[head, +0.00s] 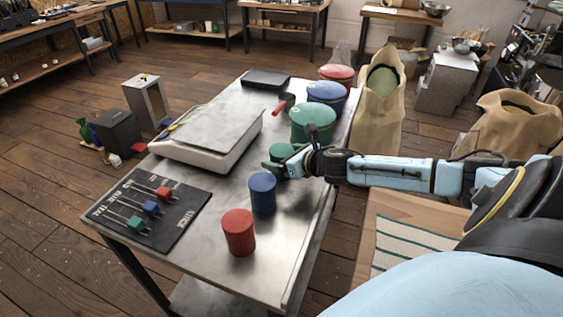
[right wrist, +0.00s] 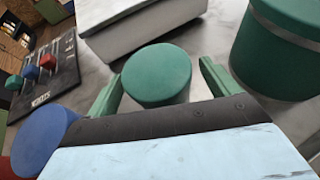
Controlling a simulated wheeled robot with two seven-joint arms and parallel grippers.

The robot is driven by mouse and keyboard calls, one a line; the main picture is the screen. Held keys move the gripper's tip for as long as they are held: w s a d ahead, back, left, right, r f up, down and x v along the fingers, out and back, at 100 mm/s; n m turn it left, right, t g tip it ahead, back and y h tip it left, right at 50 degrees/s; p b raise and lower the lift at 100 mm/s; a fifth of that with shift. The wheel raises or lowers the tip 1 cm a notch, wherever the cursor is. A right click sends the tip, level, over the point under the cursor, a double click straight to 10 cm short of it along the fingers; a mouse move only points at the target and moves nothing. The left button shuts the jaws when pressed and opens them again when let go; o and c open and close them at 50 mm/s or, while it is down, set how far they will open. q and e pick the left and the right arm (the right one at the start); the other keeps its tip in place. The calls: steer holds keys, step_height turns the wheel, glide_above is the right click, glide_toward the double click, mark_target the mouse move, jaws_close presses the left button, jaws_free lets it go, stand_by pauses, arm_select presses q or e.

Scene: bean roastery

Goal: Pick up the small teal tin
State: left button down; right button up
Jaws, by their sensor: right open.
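The small teal tin (right wrist: 157,75) stands on the metal table with its round lid facing up in the right wrist view. In the head view the tin (head: 281,151) is partly hidden by my right gripper (head: 284,166). In the right wrist view the green fingers of my right gripper (right wrist: 160,78) are open, one on each side of the tin, with a visible gap on the right side. Whether the left finger touches it is hard to tell. My left gripper is not in view.
A blue tin (head: 263,193) and a red tin (head: 238,232) stand nearer the front. A large green canister (head: 313,122) stands close behind, with blue (head: 327,93) and red ones beyond. A scale (head: 208,135) and a dark mat (head: 147,212) lie left.

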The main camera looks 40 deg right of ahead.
steer(key=shift+w+f, duration=0.1)
steer(key=shift+w, duration=0.2)
steer(key=c, duration=1.2)
